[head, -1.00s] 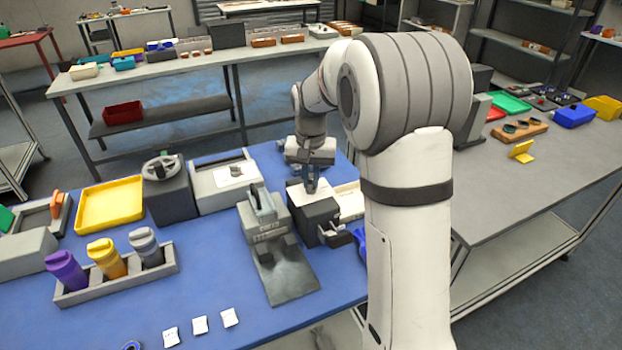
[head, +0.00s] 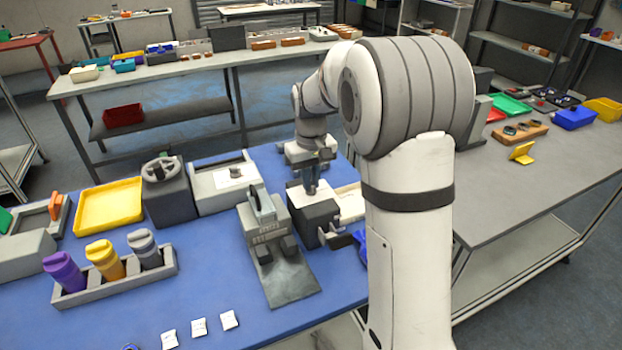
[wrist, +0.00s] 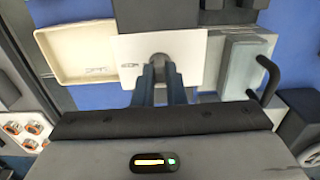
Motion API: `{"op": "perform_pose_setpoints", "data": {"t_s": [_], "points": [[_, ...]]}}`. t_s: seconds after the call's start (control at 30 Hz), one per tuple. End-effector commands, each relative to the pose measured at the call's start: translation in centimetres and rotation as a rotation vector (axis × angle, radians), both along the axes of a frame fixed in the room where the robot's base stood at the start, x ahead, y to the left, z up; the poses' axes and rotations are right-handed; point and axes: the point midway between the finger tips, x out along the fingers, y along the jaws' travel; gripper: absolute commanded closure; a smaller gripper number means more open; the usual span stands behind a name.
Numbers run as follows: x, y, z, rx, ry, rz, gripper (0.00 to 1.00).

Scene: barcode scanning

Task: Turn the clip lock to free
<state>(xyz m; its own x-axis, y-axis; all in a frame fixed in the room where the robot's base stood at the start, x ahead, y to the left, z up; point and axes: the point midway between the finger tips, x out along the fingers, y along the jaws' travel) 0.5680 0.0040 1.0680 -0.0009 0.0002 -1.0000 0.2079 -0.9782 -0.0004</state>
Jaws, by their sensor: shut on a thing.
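My gripper (head: 311,184) points down over a dark box with a white top plate (head: 310,192) on the blue mat. In the wrist view my fingers (wrist: 162,88) are shut on a small round grey knob (wrist: 161,64) in the middle of the white plate (wrist: 199,50). I take this knob to be the clip lock. The fingers hide most of it, and no free or locked mark is readable.
A grey device with a sloping plate (head: 290,280) stands just left of the box. A cream tray (wrist: 75,72) lies beside it. A cup rack (head: 118,284), a yellow tray (head: 85,222) and a handwheel block (head: 170,200) stand farther left.

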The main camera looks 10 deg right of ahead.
Motion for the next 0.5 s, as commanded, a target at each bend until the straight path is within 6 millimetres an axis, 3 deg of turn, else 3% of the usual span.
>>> {"op": "perform_pose_setpoints", "data": {"t_s": [0.3, 0.33, 0.5], "points": [[0.11, 0.01, 0.17, 0.0, -0.005, 0.003, 1.0], [0.11, 0.01, 0.17, 0.0, -0.005, 0.003, 0.88], [0.08, 0.02, 0.12, 0.0, -0.003, 0.002, 0.74]]}}
